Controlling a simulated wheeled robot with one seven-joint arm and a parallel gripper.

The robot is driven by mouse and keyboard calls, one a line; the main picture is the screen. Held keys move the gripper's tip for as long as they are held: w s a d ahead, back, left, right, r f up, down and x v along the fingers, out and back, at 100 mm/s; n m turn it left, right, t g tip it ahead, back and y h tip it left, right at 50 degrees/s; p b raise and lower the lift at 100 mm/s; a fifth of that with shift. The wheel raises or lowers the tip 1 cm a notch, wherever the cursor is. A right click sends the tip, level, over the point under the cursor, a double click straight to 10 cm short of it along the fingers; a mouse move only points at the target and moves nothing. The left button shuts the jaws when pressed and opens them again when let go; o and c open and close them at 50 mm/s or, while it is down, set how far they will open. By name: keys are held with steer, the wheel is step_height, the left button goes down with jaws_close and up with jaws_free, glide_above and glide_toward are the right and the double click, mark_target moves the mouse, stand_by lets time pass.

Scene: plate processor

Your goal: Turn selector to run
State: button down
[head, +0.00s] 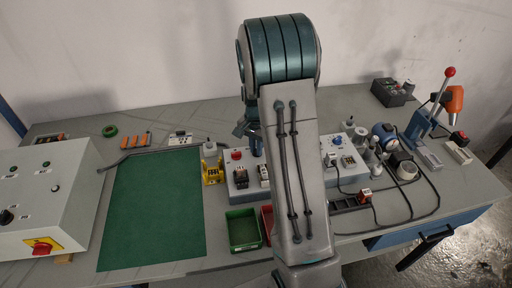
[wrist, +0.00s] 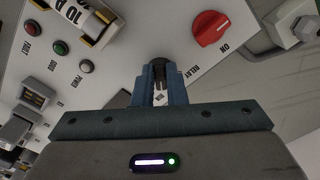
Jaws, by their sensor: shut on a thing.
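The selector (wrist: 158,63) is a small black knob on the light grey panel (wrist: 130,60). It shows at the middle of the wrist view, between the blue fingers of my gripper (wrist: 160,75). The fingers are closed on it from both sides and hide most of it, so I cannot tell which way it points. A small label partly shows between the fingers. In the head view my arm hides the selector and much of the grey unit (head: 240,192).
In the wrist view a red rotary knob (wrist: 211,28) marked ON is to the right; red and green buttons (wrist: 61,47) are to the left. In the head view a green mat (head: 150,210), green bin (head: 243,230) and grey control box (head: 50,190) stand left of my arm.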

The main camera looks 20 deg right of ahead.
stand_by(0.3)
steer(key=c, duration=1.5)
jaws_free()
steer(key=shift+o, duration=0.2)
step_height(320, 180, up, 14)
steer(key=shift+b, duration=0.4)
steer(key=s+a+n+t, duration=0.1)
steer(key=s+a+n, duration=0.4)
steer(key=s, duration=0.6)
steer(key=s+a+r+n+t, duration=0.1)
steer(key=s+a+n, duration=0.4)
steer(key=s, duration=0.7)
steer(key=shift+s+a+r+t, duration=0.25)
steer(key=shift+s+r+t, duration=0.05)
steer(key=shift+t, duration=0.2)
